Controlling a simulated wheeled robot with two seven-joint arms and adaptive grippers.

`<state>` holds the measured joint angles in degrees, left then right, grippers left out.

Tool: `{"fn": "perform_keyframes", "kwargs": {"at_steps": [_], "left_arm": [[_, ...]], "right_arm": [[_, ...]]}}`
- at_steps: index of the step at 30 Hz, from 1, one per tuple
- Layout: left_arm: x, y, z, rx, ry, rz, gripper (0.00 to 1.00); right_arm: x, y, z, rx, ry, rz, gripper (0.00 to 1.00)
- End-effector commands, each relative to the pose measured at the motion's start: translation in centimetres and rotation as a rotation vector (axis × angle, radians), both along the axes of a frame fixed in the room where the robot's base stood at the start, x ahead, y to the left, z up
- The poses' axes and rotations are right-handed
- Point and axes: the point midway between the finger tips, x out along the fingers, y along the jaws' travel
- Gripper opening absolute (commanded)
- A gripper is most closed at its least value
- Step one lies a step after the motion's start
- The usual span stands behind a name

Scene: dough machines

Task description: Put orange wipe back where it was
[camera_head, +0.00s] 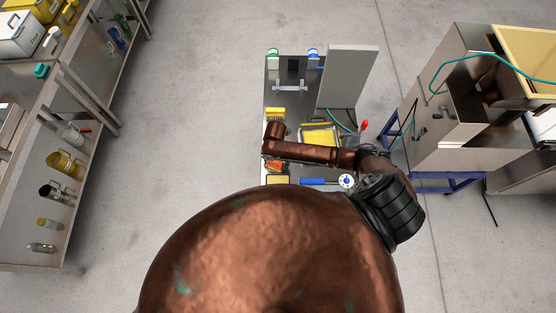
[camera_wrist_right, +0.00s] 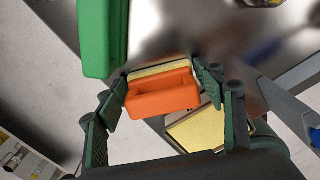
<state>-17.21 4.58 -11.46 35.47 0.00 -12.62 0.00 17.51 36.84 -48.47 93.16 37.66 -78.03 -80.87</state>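The orange wipe (camera_wrist_right: 163,95), an orange block with a pale yellow layer along its far side, lies between the fingertips of my right gripper (camera_wrist_right: 163,92) in the right wrist view. In the head view the orange wipe (camera_head: 276,167) shows at the left side of the small metal cart (camera_head: 275,75), just below the end of my right arm. My right gripper's fingers are mostly hidden there by the arm. My left gripper is not in view.
A green object (camera_wrist_right: 102,35) stands close beside the left finger. A yellow pad in a frame (camera_wrist_right: 200,130) lies near the right finger. The cart carries yellow wipes (camera_head: 275,113), an upright grey panel (camera_head: 347,77) and a blue-handled tool (camera_head: 315,182). A steel machine (camera_head: 450,140) stands to the right.

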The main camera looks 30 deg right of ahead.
Motion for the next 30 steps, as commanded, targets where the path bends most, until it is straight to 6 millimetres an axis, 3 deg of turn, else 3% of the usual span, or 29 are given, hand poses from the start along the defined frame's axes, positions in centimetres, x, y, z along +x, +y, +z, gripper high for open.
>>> {"fn": "perform_keyframes", "kwargs": {"at_steps": [4,16,30], "left_arm": [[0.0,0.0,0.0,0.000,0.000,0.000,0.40],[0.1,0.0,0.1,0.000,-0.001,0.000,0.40],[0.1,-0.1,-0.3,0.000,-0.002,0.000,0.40]], "right_arm": [[0.0,0.0,0.0,0.000,0.000,0.000,0.75],[0.1,0.0,0.9,0.000,-0.002,0.000,0.75],[0.1,0.0,9.9,0.000,-0.002,0.001,0.75]]}}
